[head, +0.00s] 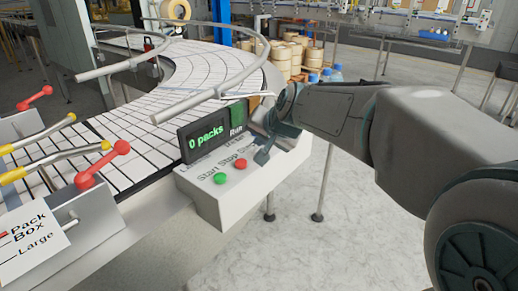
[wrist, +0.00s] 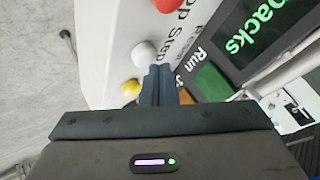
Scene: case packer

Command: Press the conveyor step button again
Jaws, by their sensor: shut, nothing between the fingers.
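The control box (head: 232,190) beside the conveyor carries a green button (head: 220,179) and a red button (head: 240,164). My gripper (head: 262,157) is over the right part of the box and hides the other buttons in the head view. In the wrist view, my gripper (wrist: 157,68) is shut and empty. Its tips show just right of a white button (wrist: 144,53), which lies beside the word "Step". A yellow button (wrist: 130,88) is left of the fingers. I cannot tell whether the tips touch the panel or a button.
A display (head: 204,139) reads "0 packs", with a green "Run" panel (head: 237,116) beside it. The white slatted conveyor (head: 130,150) curves behind the box. Red levers (head: 103,164) stand at the left. Open floor (head: 300,250) lies in front.

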